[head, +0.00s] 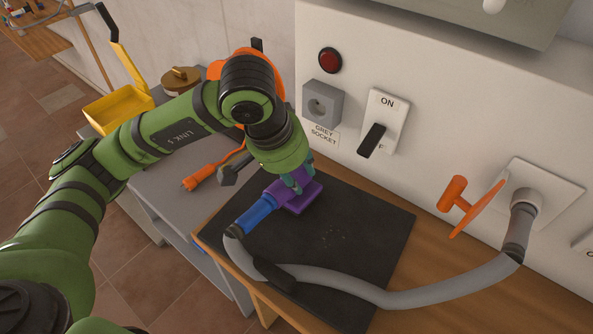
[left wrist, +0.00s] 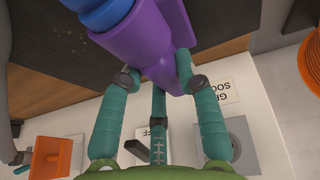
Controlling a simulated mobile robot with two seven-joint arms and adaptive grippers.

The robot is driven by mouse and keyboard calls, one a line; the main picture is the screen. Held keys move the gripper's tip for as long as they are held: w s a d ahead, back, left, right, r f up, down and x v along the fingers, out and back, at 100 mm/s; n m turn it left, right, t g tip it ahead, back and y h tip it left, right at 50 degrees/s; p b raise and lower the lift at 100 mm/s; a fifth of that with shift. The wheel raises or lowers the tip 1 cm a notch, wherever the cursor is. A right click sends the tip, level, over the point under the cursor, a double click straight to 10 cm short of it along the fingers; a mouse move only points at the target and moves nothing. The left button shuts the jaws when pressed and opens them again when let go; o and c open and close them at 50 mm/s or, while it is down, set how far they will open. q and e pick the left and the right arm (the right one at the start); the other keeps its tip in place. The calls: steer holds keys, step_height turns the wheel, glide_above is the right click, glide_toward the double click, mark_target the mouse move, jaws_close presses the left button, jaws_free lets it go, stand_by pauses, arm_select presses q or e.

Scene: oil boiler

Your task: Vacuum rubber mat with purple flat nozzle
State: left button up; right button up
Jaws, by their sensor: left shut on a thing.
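The purple flat nozzle (head: 300,194) is joined to a blue tube (head: 254,215) and lies over the upper part of the black rubber mat (head: 352,246). Whether the nozzle touches the mat is unclear. My left gripper (head: 297,178) is shut on the nozzle; the left wrist view shows its teal fingers around the purple body (left wrist: 150,40). A grey hose (head: 400,297) runs from the tube across the mat to the wall port. Small pale specks (head: 334,237) lie on the mat, right of the nozzle. My right gripper is not in view.
The wall panel holds a black ON switch (head: 372,140), a grey socket (head: 322,104), a red button (head: 330,60) and an orange handle (head: 466,204). A yellow dustpan (head: 118,108) is behind.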

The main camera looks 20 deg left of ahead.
arm_select(q)
steer(key=shift+s+f+b, duration=0.2)
steer(key=shift+b, duration=0.4)
stand_by(0.8)
steer(key=shift+s+a+b, duration=0.15)
steer(key=shift+s+b, duration=0.15)
steer(key=shift+s, duration=0.15)
steer(key=shift+w+d+r+b, duration=0.15)
steer(key=shift+w+d+b, duration=0.05)
steer(key=shift+w, duration=0.45)
steer(key=shift+w+d+r+b, duration=0.1)
steer(key=shift+w+d+b, duration=0.1)
steer(key=shift+w, duration=0.4)
steer(key=shift+s+a+f+b, duration=0.1)
steer(key=shift+s+a+b, duration=0.15)
steer(key=shift+s, duration=0.35)
steer(key=shift+s+a+b, duration=0.15)
steer(key=shift+s+b, duration=0.15)
steer(key=shift+s, duration=0.3)
steer(key=shift+w+d+b, duration=0.2)
steer(key=shift+w+b, duration=0.05)
steer(key=shift+w, duration=0.3)
steer(key=shift+w+d+b, duration=0.15)
steer(key=shift+w+b, duration=0.1)
steer(key=shift+w, duration=0.25)
steer(key=shift+s+a+f, duration=0.1)
steer(key=shift+s, duration=0.05)
